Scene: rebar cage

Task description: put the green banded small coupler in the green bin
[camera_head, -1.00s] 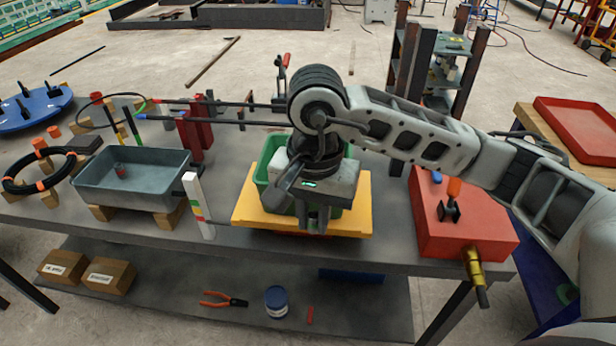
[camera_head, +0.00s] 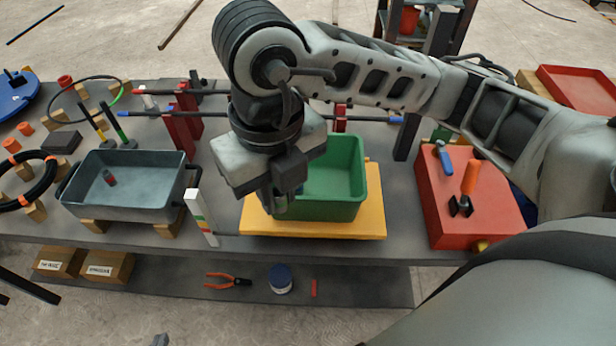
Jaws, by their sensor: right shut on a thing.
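The green bin (camera_head: 340,207) stands open on a yellow board (camera_head: 372,228) on the workbench. My right gripper (camera_head: 281,210) points down at the bin's left side, over the board. It is shut on a small grey piece, mostly hidden by the fingers. I cannot make out a green band on it or tell whether it is inside the bin's rim. A small dark coupler with red on it (camera_head: 109,177) lies in the grey metal tray (camera_head: 130,204) on the left. My left gripper is not in view.
A red box (camera_head: 468,215) with an orange-handled tool stands right of the board. A white post with coloured bands (camera_head: 201,218) stands between tray and board. Red stands (camera_head: 181,130) hold bars behind the bin. Pliers and a jar lie on the lower shelf.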

